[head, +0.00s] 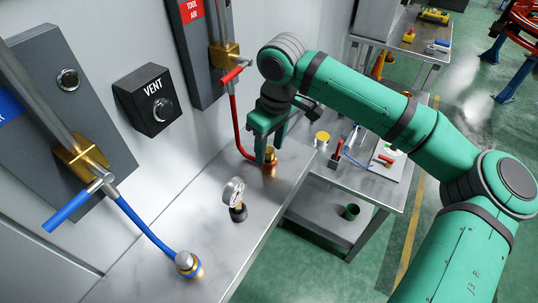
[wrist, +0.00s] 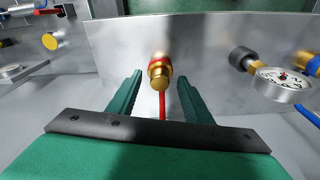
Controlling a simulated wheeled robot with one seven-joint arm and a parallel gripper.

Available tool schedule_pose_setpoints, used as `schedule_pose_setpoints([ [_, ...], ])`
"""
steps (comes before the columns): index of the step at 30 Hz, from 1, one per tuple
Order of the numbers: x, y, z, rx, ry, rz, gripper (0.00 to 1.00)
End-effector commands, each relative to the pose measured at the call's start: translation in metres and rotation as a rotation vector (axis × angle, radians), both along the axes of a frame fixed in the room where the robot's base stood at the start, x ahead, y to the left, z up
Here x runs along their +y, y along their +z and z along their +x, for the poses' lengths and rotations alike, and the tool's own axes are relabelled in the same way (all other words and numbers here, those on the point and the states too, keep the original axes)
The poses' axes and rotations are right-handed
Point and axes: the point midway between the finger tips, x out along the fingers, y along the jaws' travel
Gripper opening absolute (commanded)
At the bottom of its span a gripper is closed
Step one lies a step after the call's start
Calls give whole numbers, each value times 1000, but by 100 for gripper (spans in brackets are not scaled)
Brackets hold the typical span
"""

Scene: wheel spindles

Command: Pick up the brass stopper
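A brass fitting with a red ring, which looks like the brass stopper (head: 270,158), stands on the steel bench top near its far end. In the wrist view the brass stopper (wrist: 160,74) shows its brass end and red collar. My gripper (wrist: 159,80) is open, with its two green fingers apart on either side of the stopper in that view. I see a gap on both sides and no contact. In the head view my gripper (head: 265,150) reaches down over the stopper and partly hides it.
A red hose (head: 237,130) runs down to the bench close to my gripper. A pressure gauge (head: 233,191) stands nearby, and a blue hose (head: 145,228) ends at a silver-topped fitting (head: 187,263). A lower table (head: 392,198) with small items stands beyond the bench.

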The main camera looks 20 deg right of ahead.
Motion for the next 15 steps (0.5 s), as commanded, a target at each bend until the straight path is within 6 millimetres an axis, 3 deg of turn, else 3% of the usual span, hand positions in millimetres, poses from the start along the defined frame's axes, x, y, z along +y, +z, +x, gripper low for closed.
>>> schedule_pose_setpoints([
  [1,0,0,0,0,0,0,36],
  [6,0,0,0,0,0,0,1],
  [15,1,1,1,-1,2,0,0],
])
